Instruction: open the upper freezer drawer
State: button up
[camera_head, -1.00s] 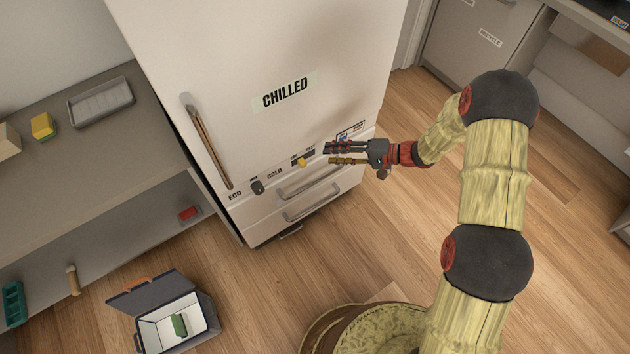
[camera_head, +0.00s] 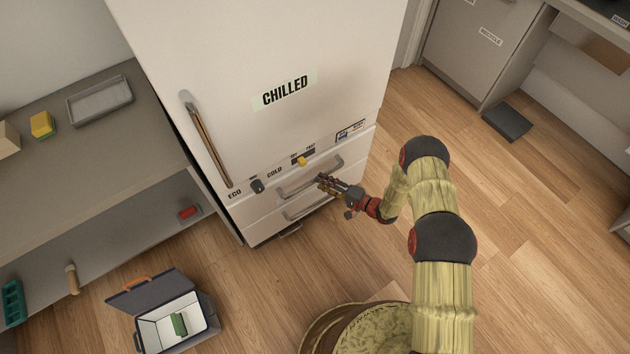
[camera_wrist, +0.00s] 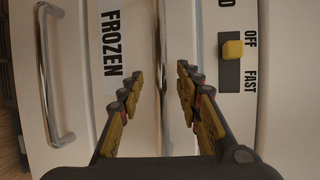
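The white fridge-freezer has two drawers low on its front. The upper freezer drawer's metal handle (camera_head: 296,188) is a horizontal bar just under the sliders, and my gripper (camera_head: 321,181) is at its right half in the head view. The lower drawer handle (camera_head: 303,210) sits below it and shows at the left of the wrist view (camera_wrist: 45,75). In the wrist view my gripper (camera_wrist: 158,95) is open, its fingers spread on either side of a long bar-like strip that looks like the upper handle. Contact is not clear. The drawers look shut.
A FROZEN label (camera_wrist: 112,45) and a yellow slider (camera_wrist: 232,49) flank the fingers. The tall door handle (camera_head: 208,142) is to the left. An open cooler box (camera_head: 165,305) stands on the floor at lower left.

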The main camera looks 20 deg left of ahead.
jog(key=shift+b+x, duration=0.4)
jog(key=shift+x, duration=1.75)
jog(key=shift+c, duration=0.2)
grip_shut()
jog(key=shift+s+f, duration=0.1)
